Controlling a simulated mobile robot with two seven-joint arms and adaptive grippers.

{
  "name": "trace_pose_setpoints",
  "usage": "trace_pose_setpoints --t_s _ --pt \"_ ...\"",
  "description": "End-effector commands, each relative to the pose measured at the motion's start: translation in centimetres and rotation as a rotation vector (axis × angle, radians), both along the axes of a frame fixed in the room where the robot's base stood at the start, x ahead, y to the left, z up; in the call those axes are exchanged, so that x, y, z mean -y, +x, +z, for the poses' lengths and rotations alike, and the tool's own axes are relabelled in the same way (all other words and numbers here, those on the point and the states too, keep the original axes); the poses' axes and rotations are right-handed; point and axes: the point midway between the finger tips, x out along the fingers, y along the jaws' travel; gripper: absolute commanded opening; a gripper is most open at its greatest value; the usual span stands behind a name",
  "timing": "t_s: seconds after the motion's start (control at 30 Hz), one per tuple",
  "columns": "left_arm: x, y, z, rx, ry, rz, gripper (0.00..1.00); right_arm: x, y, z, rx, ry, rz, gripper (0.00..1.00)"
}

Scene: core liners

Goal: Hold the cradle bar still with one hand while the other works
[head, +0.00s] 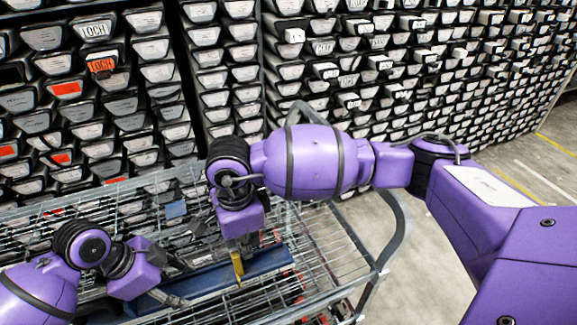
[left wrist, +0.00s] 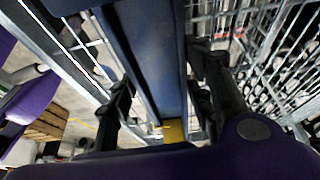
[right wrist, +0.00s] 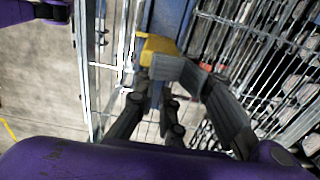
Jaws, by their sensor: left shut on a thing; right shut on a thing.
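The cradle bar appears to be the long blue bar (head: 262,262) lying along the wire cart. It also runs between my left gripper's fingers in the left wrist view (left wrist: 150,50). My left gripper (head: 182,299) is shut on this bar, at the lower left in the head view. A small yellow piece (head: 237,266) is at the bar, below my right gripper (head: 236,246). My right gripper is shut on the yellow piece, which shows at its fingertips in the right wrist view (right wrist: 157,48). The fingers partly hide where the piece meets the bar.
The wire cart (head: 335,262) has a raised metal frame and handle at its right side. Shelves of stacked liners (head: 225,55) with white and orange labels fill the background. Bare concrete floor (head: 430,270) lies right of the cart. My two grippers are close together.

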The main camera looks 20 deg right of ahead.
Motion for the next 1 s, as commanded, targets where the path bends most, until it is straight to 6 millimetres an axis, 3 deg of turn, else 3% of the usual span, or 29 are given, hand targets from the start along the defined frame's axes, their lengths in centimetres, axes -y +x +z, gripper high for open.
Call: trace_pose_setpoints --t_s 0.03,0.7,1.0 --pt "0.04 0.56 0.29 0.012 -0.006 0.010 0.00 0.13 -0.65 -0.63 -0.020 -0.007 0.005 0.00" --pt "0.02 0.59 0.31 0.013 -0.006 0.011 0.00 -0.39 -0.67 -0.63 -0.020 -0.007 0.006 0.00" --pt "0.03 0.60 0.32 0.013 -0.006 0.011 0.00 0.41 -0.62 -0.62 -0.019 -0.007 0.004 0.00"
